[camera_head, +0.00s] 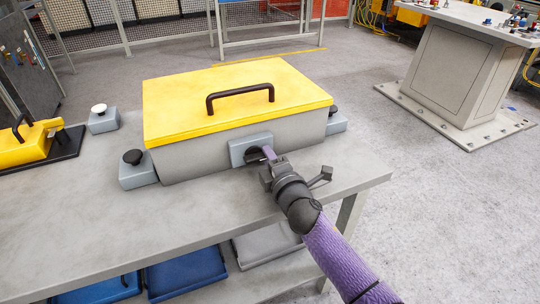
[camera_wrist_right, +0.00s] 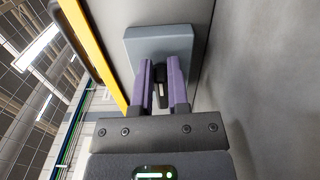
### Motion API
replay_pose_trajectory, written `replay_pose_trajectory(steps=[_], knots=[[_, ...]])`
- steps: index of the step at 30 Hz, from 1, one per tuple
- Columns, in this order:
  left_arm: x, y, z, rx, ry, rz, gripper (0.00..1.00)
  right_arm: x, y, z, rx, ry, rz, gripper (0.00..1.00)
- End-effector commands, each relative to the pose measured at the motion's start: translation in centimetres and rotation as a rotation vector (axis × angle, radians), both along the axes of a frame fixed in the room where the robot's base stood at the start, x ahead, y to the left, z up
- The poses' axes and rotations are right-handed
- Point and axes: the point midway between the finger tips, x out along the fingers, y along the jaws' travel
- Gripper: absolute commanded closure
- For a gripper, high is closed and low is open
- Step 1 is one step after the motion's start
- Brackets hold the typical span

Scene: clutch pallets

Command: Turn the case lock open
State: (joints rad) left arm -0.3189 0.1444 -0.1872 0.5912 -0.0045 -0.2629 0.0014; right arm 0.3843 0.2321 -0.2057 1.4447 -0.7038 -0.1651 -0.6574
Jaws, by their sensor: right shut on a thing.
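The case (camera_head: 200,157) is a grey box with a yellow lid (camera_head: 180,100) and a black handle (camera_head: 240,92), closed on the table. Its lock has a blue-grey plate (camera_head: 238,150) on the front side. My right gripper (camera_head: 265,156) is at this plate with its purple fingers around the dark lock knob. In the right wrist view, the fingers (camera_wrist_right: 161,85) stand on both sides of the black knob (camera_wrist_right: 160,92) in front of the plate (camera_wrist_right: 135,45). The knob is partly hidden between the fingers. My left gripper is not in view.
A yellow tool (camera_head: 25,150) lies on a black base at the left. The front of the grey table (camera_head: 120,225) is clear. Blue trays (camera_head: 185,272) sit below.

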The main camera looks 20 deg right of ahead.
Motion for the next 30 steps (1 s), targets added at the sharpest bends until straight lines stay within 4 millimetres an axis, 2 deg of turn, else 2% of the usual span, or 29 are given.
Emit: replay_pose_trajectory(steps=[1, 9, 22, 23, 27, 30], knots=[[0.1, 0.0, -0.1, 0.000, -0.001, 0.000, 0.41, -0.2, 0.4, -0.5, 0.017, 0.009, 0.010, 1.00], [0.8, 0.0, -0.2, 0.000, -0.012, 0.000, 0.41, -0.1, 0.4, -0.6, 0.071, 0.010, 0.009, 1.00], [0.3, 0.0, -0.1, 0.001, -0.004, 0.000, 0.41, -0.1, 0.4, -0.6, 0.079, 0.010, 0.009, 1.00], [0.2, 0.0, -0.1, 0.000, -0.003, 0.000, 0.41, -0.1, 0.4, -0.6, 0.079, 0.010, 0.009, 0.77], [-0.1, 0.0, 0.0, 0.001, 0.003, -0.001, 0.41, -0.1, 0.4, -0.5, 0.078, 0.007, 0.009, 0.47], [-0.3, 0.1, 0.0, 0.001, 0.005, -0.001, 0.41, -0.1, 0.3, -0.4, 0.077, 0.006, 0.007, 0.46]])
